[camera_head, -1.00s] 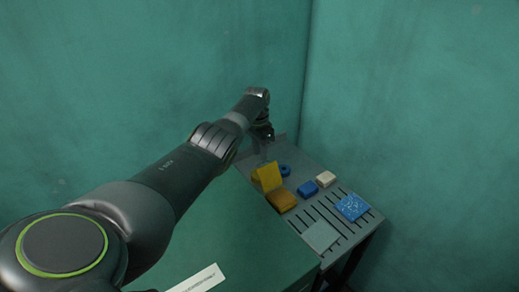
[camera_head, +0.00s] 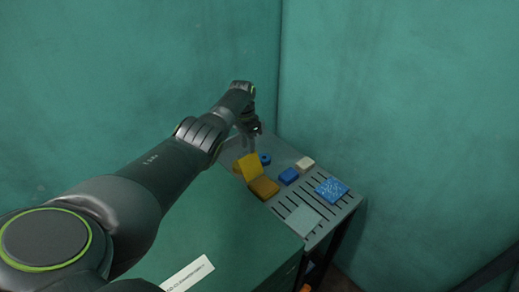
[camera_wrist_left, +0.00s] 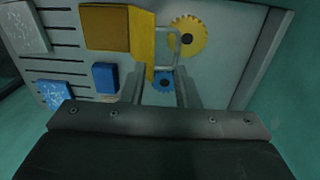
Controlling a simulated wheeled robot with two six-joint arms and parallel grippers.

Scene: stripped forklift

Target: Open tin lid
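The yellow tin (camera_head: 265,188) lies on the grey slotted table (camera_head: 331,213), with its lid (camera_head: 249,166) standing raised at a steep angle on the side nearer my arm. In the left wrist view, the tin (camera_wrist_left: 105,27) shows at the top, with the lid (camera_wrist_left: 142,42) edge-on beside it. My left gripper (camera_head: 246,146) is just behind the lid, pointing down. In the left wrist view, its two fingers (camera_wrist_left: 164,72) are apart, beside the lid, with nothing visibly clamped. Whether a finger touches the lid cannot be told. My right gripper is not in view.
A blue gear (camera_wrist_left: 165,82) and yellow gear (camera_wrist_left: 189,36) lie near the gripper. A blue block (camera_head: 289,175), cream block (camera_head: 305,163), speckled blue sponge (camera_head: 332,190) and pale square (camera_head: 303,219) lie farther right. Green walls stand behind; a green cabinet (camera_head: 235,235) is in front.

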